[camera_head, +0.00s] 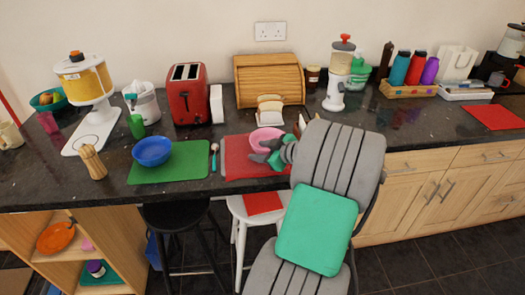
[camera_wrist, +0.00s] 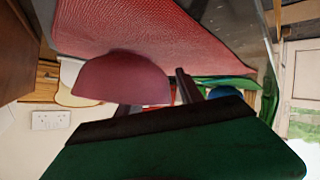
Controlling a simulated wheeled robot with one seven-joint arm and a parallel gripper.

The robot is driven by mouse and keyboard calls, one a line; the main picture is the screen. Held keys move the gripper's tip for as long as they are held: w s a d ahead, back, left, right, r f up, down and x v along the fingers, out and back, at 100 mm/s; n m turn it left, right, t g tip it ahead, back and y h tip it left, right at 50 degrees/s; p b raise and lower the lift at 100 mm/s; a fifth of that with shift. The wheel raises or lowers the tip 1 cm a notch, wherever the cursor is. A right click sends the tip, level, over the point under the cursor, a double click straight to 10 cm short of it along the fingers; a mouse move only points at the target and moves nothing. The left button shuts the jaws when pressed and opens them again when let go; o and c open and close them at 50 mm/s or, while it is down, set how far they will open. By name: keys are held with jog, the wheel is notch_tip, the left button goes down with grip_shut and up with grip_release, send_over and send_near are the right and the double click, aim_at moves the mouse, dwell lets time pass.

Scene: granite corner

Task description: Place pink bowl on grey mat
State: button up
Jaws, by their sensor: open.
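The pink bowl (camera_head: 267,134) sits on a red mat (camera_head: 240,171) at the front of the dark counter. My gripper (camera_head: 262,151) is open at the bowl's near right side, its grey fingers close to the rim. In the wrist view the bowl (camera_wrist: 120,80) looms large beside a dark finger (camera_wrist: 187,86); the other finger is mostly hidden. I cannot tell whether the fingers touch the bowl. I cannot make out a separate grey mat; only a thin grey strip (camera_head: 222,158) shows along the red mat's left edge.
A blue bowl (camera_head: 152,151) stands on a green mat (camera_head: 195,162) to the left, with a spoon (camera_head: 214,154) between the mats. Bread slices (camera_head: 269,109) and a wooden bread box (camera_head: 269,78) stand behind. A red toaster (camera_head: 188,96) is back left.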

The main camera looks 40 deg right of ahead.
jog(key=a+r+b+v, duration=0.1)
jog(key=v, duration=1.1)
jog(key=w+a+g, duration=0.1)
jog(key=w+a, duration=0.1)
jog(key=a, duration=0.1)
jog(key=w+a+f+g+y, duration=0.1)
jog(key=a, duration=0.2)
jog(key=w+a+f+g, duration=0.1)
jog(key=w+a, duration=0.1)
jog(key=shift+w+a+f, duration=0.25)
jog(key=shift+w+a, duration=0.1)
jog(key=shift+a, duration=0.05)
jog(key=a+f+m+g, duration=0.1)
jog(key=a+f+g, duration=0.15)
jog(key=a, duration=0.95)
jog(key=s+a+f+m+g+h, duration=0.1)
jog(key=s+a+m+g, duration=0.2)
jog(key=s+a, duration=0.6)
jog(key=a, duration=0.3)
jog(key=shift+f+m+g+h, duration=0.15)
jog(key=shift+m+g+h, duration=0.15)
jog(key=shift+m+g, duration=0.1)
